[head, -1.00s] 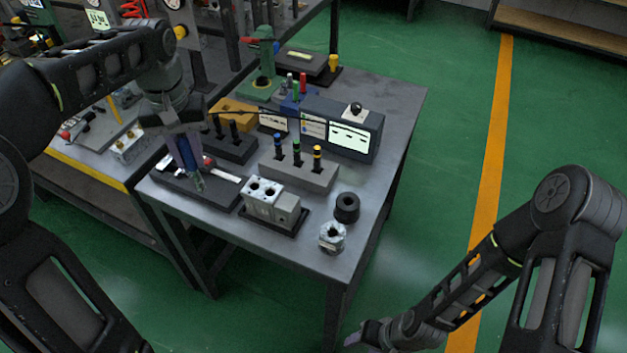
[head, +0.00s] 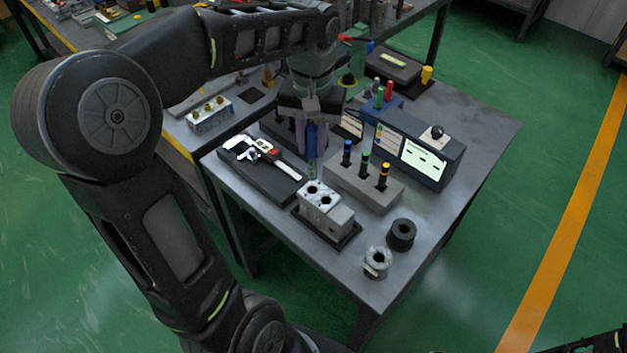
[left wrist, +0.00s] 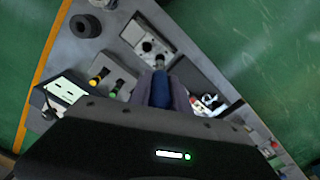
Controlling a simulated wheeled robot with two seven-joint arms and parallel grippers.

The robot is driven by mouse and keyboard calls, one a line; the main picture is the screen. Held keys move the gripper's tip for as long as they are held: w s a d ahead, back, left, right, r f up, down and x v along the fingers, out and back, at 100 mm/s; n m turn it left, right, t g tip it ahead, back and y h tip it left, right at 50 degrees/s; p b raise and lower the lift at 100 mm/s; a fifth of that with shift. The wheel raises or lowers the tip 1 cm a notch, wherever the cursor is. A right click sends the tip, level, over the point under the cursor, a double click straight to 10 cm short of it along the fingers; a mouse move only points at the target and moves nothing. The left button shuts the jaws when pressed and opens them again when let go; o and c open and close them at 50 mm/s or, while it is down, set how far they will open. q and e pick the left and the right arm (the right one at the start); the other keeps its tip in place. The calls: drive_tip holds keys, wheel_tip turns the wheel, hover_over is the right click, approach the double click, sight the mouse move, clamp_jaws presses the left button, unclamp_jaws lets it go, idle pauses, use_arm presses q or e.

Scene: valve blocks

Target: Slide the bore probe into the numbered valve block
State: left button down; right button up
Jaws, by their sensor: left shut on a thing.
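The valve block (head: 322,204) is a silver-grey block with dark round bores on its top, on a dark base near the table's front. It also shows in the left wrist view (left wrist: 146,36). My left gripper (head: 311,146) points down, shut on the blue bore probe (head: 311,138). The probe's thin metal tip (head: 312,172) is just behind the block's top in the head view; I cannot tell whether it touches. In the left wrist view the probe (left wrist: 161,90) points at the block's bore end. No number is readable on the block. My right gripper is out of view.
A grey stand (head: 362,187) with blue, green and yellow-topped pins is right of the block. A black ring (head: 401,234) and a silver fitting (head: 377,262) lie near the front right. A caliper (head: 262,156) lies on a dark tray left. A display box (head: 424,160) stands behind.

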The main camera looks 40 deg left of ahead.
sight(313, 179)
use_arm(q)
drive_tip(key=shift+f, duration=1.95)
drive_tip(key=shift+f+p, duration=0.4)
drive_tip(key=shift+f, duration=1.45)
drive_tip(key=shift+f+b, duration=0.55)
drive_tip(key=shift+f, duration=0.1)
drive_tip(key=c, duration=1.2)
unclamp_jaws()
